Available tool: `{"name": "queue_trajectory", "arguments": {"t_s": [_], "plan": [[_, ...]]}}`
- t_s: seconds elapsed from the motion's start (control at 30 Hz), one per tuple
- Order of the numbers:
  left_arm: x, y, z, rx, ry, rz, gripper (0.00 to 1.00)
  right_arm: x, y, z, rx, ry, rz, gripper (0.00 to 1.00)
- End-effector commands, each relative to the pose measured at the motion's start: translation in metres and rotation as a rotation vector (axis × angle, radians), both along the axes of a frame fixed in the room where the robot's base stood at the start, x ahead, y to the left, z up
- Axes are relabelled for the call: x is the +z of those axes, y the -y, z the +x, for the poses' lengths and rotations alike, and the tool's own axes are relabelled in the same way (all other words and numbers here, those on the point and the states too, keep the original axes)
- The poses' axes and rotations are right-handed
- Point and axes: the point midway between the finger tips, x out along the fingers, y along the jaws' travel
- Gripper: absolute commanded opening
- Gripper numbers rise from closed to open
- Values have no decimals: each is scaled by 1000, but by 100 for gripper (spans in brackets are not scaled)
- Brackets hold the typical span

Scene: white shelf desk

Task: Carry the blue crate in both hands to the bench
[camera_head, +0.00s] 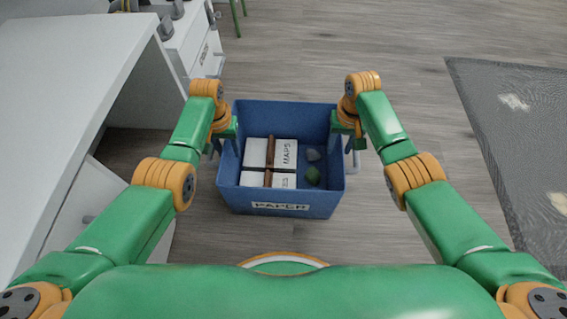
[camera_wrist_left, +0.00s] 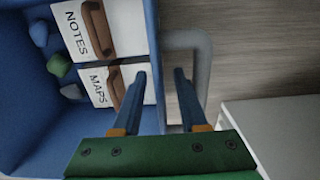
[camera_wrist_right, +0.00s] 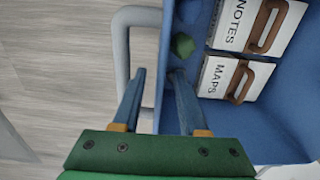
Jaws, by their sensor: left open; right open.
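The blue crate (camera_head: 279,204), labelled PAPER, stands on the floor in front of me. Inside are white boxes marked MAPS (camera_wrist_left: 97,86) and NOTES (camera_wrist_left: 76,20) with brown handles, and green and blue-grey lumps. My left gripper (camera_head: 224,148) is open at the crate's left side. In the left wrist view its fingers straddle the side wall, one inside, one between wall and grey handle (camera_wrist_left: 204,60). My right gripper (camera_head: 345,148) is open at the right side, its fingers likewise straddling the wall, beside the other grey handle (camera_wrist_right: 121,60). Whether the fingers touch the crate is unclear.
A white desk (camera_head: 75,95) runs along the left, its edge close to my left arm. A white drawer unit (camera_head: 200,45) stands behind it. A dark grey mat (camera_head: 515,130) lies at the right.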

Motion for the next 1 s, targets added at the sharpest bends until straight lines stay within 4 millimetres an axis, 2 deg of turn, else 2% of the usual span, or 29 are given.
{"name": "queue_trajectory", "arguments": {"t_s": [0.03, 0.23, 0.6, 0.63, 0.77, 1.0], "plan": [[-8, 0, -1, 0, -4, 1, 42, -9, 0, -1, 0, -3, -2, 42], [-26, 0, 0, 0, -1, 0, 42, -26, 0, 0, 0, -1, 0, 42], [-31, 0, 0, 0, 1, 0, 42, -31, 0, 0, 0, 1, 0, 42], [-31, 0, 0, 0, 1, 0, 37, -31, 0, 0, 0, 1, 0, 37], [-31, 0, 0, 0, 1, 0, 2, -31, 0, 0, 0, 1, 0, 2], [-31, 0, 0, 0, 1, 0, 0, -31, 0, 0, 0, 0, 0, 0]]}}
